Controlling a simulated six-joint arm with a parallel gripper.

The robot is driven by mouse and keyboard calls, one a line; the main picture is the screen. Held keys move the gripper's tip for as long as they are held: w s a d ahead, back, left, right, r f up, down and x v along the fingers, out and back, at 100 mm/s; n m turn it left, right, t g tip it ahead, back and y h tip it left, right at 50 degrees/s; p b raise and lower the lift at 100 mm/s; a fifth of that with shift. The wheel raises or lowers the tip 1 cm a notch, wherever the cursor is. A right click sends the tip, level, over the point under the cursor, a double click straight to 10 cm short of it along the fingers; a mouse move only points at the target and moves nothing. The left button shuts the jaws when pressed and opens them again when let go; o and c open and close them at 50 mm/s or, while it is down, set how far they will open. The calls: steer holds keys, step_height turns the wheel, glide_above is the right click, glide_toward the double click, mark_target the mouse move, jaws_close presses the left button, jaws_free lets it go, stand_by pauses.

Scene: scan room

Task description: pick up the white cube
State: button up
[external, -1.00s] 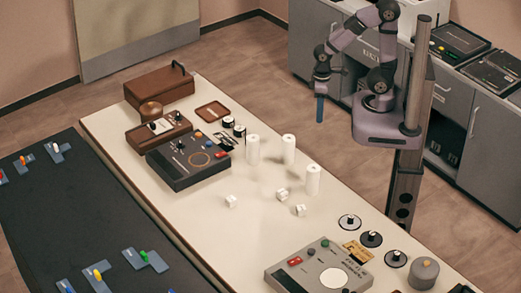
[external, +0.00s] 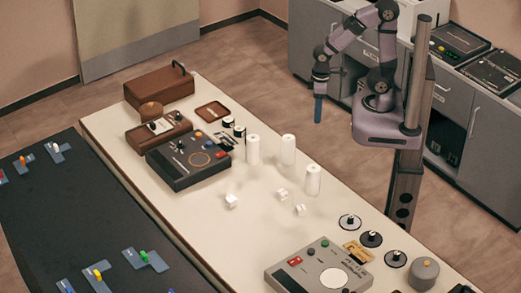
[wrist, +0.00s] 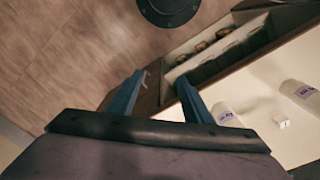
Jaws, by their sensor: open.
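Three small white cubes stand on the white table: one at the left (external: 231,201), one in the middle (external: 282,194) and one at the right (external: 300,210). They look alike, so I cannot tell which one is meant. One white cube also shows at the right of the wrist view (wrist: 281,122), beside white cylinders. My gripper (external: 318,108) hangs beyond the table's far edge, pointing down, well away from the cubes. In the wrist view its two blue fingers (wrist: 161,78) are apart with nothing between them.
Several white cylinders (external: 313,180) stand just behind the cubes. A dark control box (external: 188,160) lies to the left and a grey console (external: 318,270) to the front right. Round dials (external: 371,239) line the right edge.

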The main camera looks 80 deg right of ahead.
steer(key=w+a+r+n+t+y+p, duration=0.25)
steer(key=w+a+n+t, duration=0.5)
steer(key=w+a, duration=0.8)
steer(key=a+r+n+y, duration=0.2)
steer(key=a+n+y, duration=0.2)
steer(key=a, duration=0.6)
steer(key=a+r+n+y, duration=0.2)
steer(key=a+n+y, duration=0.25)
steer(key=a, duration=0.55)
steer(key=m+t+b, duration=0.1)
steer(key=m+b, duration=0.5)
steer(key=b, duration=0.1)
glide_toward(231, 202)
steer(key=shift+a+h, duration=0.1)
steer(key=shift+h, duration=0.3)
steer(key=shift+w+d+f+m+t, duration=0.25)
steer(key=shift+w+f+m, duration=0.15)
steer(key=shift+m, duration=0.2)
steer(key=shift+p+x, duration=0.4)
steer(key=shift+x, duration=0.6)
